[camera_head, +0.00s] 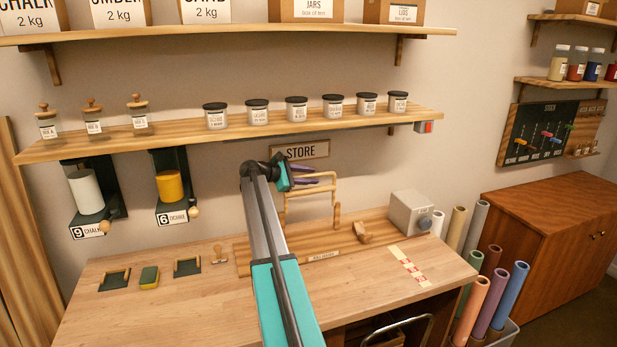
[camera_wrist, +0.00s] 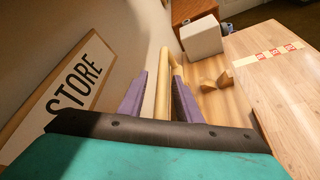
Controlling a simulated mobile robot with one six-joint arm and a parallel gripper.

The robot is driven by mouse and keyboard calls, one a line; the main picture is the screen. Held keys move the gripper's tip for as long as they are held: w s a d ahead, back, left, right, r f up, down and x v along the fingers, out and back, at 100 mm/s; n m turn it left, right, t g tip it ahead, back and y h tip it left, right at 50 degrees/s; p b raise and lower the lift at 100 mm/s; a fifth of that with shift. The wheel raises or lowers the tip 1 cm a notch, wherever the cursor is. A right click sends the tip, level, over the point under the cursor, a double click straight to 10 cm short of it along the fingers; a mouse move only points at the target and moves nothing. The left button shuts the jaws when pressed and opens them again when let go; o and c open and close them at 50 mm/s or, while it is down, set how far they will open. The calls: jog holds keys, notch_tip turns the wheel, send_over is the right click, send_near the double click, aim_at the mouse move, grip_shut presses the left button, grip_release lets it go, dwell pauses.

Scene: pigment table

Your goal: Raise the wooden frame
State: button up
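The wooden frame (camera_head: 336,204) is a pale, bar-built frame standing at the back of the table, against the wall below the STORE sign. My gripper (camera_head: 312,175) is at its top, with two purple fingers pointing right. In the wrist view, a pale wooden bar of the frame (camera_wrist: 164,75) runs between the fingers of my gripper (camera_wrist: 160,85). The fingers stand apart, and gaps seem to show on both sides of the bar. Whether either finger touches it is hard to tell. My arm hides part of the frame's left side.
A grey box (camera_head: 410,213) stands right of the frame, with a small wooden block (camera_head: 362,232) nearer it. A shelf of jars (camera_head: 240,133) hangs above my gripper. The STORE sign (camera_head: 300,150) is close behind it. The table's (camera_head: 125,310) front left is clear.

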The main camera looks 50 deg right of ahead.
jog(key=shift+w+a, duration=0.1)
jog(key=b+v, duration=0.5)
jog(key=v, duration=0.8)
jog(key=shift+a+r, duration=0.15)
jog(key=shift+a, duration=0.1)
